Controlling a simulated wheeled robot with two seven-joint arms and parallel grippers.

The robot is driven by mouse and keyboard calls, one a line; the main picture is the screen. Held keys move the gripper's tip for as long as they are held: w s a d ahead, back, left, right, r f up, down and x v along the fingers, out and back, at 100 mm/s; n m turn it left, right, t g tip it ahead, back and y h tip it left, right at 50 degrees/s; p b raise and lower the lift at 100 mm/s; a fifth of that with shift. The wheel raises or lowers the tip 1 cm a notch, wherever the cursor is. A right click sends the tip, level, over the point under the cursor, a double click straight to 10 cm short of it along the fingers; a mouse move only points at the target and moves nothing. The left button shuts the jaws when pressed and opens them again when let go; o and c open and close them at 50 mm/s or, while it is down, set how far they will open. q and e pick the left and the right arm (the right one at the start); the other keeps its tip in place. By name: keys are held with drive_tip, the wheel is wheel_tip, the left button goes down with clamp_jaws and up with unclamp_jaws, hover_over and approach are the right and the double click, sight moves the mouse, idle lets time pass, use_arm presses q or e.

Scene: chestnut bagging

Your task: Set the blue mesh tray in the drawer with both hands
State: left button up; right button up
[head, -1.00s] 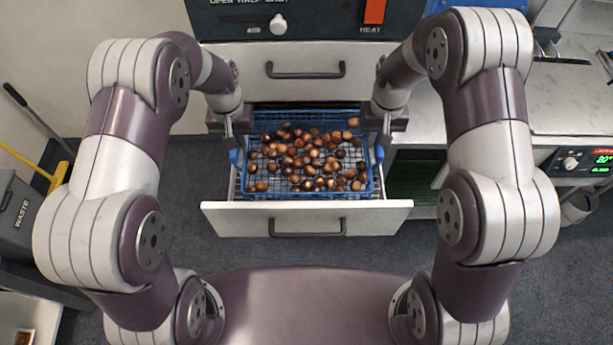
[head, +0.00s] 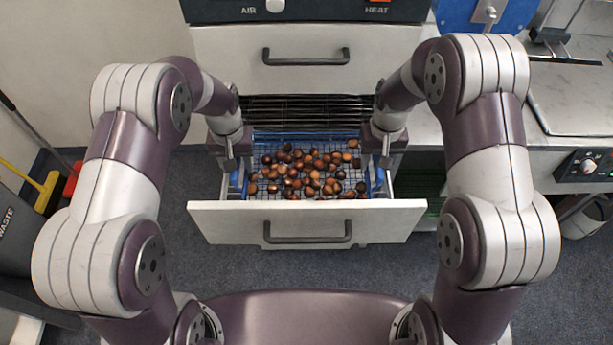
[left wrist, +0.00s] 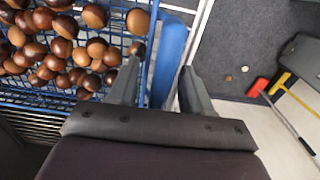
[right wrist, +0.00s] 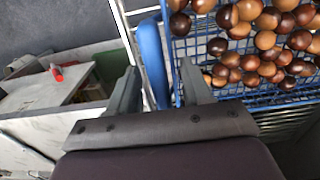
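The blue mesh tray (head: 300,138) holds many brown chestnuts and sits inside the open drawer (head: 215,222), its front rim hidden behind the drawer front. My left gripper (head: 235,174) is at its left end. In the left wrist view, the fingers stand apart on either side of the blue handle (left wrist: 170,50), with gaps beside it. My right gripper (head: 381,170) is at its right end. In the right wrist view, its fingers also stand apart around the other blue handle (right wrist: 152,60). Whether the tray bottom rests on the drawer floor is hidden.
A closed upper drawer (head: 306,75) is above, and a dark slatted opening (head: 305,108) lies behind the tray. A counter (head: 575,100) with a control box (head: 588,165) stands at right. A waste bin (head: 15,235) is at left. The grey floor in front is clear.

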use_arm(q)
drive_tip(key=shift+r, duration=0.15)
wheel_tip(320, 180, up, 12)
drive_tip(key=shift+f, duration=0.25)
use_arm(e)
drive_tip(key=shift+r, duration=0.1)
use_arm(q)
drive_tip(key=shift+r, duration=0.1)
use_arm(e)
drive_tip(key=shift+r, duration=0.3)
wheel_tip(320, 180, up, 11)
drive_tip(key=shift+r, duration=0.15)
